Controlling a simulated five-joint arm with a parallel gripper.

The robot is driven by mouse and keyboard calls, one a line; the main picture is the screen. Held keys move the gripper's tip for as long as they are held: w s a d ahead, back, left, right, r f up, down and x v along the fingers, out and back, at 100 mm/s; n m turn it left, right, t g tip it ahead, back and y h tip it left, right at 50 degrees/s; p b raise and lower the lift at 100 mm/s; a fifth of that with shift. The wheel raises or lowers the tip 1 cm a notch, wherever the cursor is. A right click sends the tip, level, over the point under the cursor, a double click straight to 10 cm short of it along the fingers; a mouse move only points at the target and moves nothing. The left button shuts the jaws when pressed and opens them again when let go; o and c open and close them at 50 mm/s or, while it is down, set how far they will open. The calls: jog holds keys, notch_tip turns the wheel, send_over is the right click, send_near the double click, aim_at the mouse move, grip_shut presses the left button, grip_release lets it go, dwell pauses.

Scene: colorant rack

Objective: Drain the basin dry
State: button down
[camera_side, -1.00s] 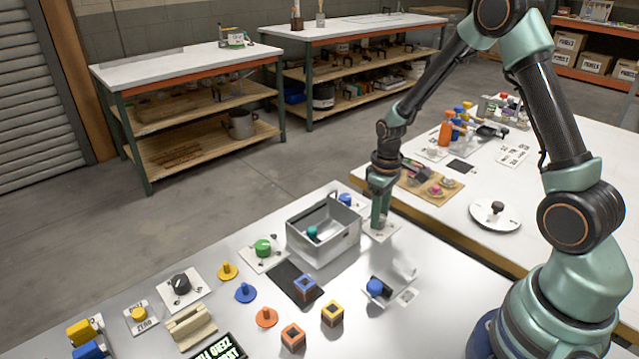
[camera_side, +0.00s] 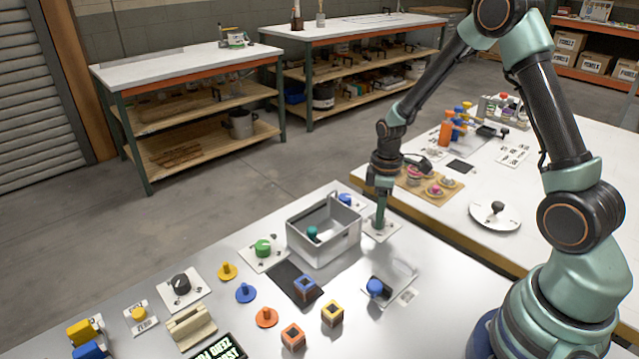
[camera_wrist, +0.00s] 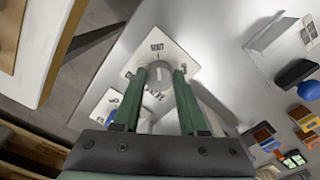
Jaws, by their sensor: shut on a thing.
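The basin (camera_side: 345,248) is an open grey square box on the near table. A teal round-topped thing (camera_side: 312,232) shows inside it; whether liquid is in it I cannot tell. A white plate (camera_side: 393,233) lies just right of the basin. In the wrist view this plate (camera_wrist: 180,47) carries lettering that seems to read SHUT and a grey round knob (camera_wrist: 160,76). My gripper (camera_side: 380,232) points straight down at the plate, and its green fingers (camera_wrist: 157,85) are shut on the grey knob. In the side view the fingers hide the knob.
A green knob on a plate (camera_side: 263,247) stands left of the basin, and a blue knob (camera_side: 345,199) behind it. A blue knob (camera_side: 375,287) is in front of my gripper. Coloured blocks, including a blue one (camera_side: 306,288), lie nearer. A second table (camera_side: 470,180) stands behind.

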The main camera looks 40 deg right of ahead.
jog(key=shift+c, duration=2.2)
grip_release()
notch_tip(320, 180, up, 12)
jog(key=shift+r, duration=0.1)
jog(key=s+a+r+m+t, duration=0.5)
jog(key=s+a+r+m, duration=0.2)
jog(key=s+a+r, duration=0.3)
jog(key=shift+r+t, duration=0.3)
jog(key=shift+r, duration=0.45)
